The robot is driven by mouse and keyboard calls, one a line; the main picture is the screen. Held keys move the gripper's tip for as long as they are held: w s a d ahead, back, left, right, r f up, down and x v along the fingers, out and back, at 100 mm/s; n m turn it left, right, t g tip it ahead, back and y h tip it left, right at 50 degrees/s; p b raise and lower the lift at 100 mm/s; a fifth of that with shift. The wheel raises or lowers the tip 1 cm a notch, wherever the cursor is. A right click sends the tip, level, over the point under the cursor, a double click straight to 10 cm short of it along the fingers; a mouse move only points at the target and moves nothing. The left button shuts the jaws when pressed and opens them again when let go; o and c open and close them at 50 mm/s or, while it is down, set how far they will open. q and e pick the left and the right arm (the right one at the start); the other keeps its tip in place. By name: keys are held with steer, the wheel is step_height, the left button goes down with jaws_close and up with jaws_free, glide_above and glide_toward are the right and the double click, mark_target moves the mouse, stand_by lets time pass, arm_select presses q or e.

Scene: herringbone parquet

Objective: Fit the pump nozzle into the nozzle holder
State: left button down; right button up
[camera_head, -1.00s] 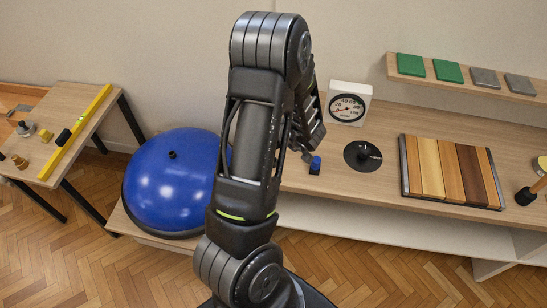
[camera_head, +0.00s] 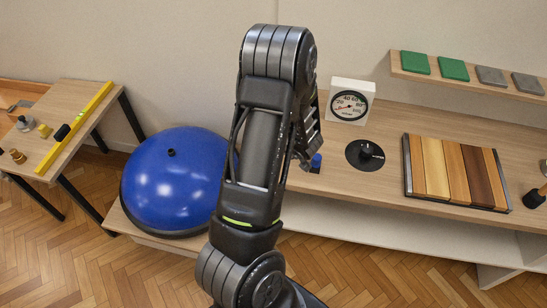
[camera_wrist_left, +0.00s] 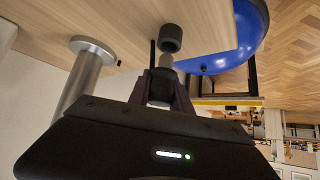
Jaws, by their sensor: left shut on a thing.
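My right gripper is not in view.
A blue dome (camera_head: 168,185) stands left. A grey post (camera_wrist_left: 80,85) stands near the gripper.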

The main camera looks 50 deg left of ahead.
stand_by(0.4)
arm_select(q)
steer(key=shift+p, duration=0.9)
stand_by(1.5)
steer(key=shift+f+b, duration=1.15)
steer(key=shift+f, duration=0.6)
steer(key=c, duration=1.1)
jaws_free()
steer(key=shift+r, duration=0.15)
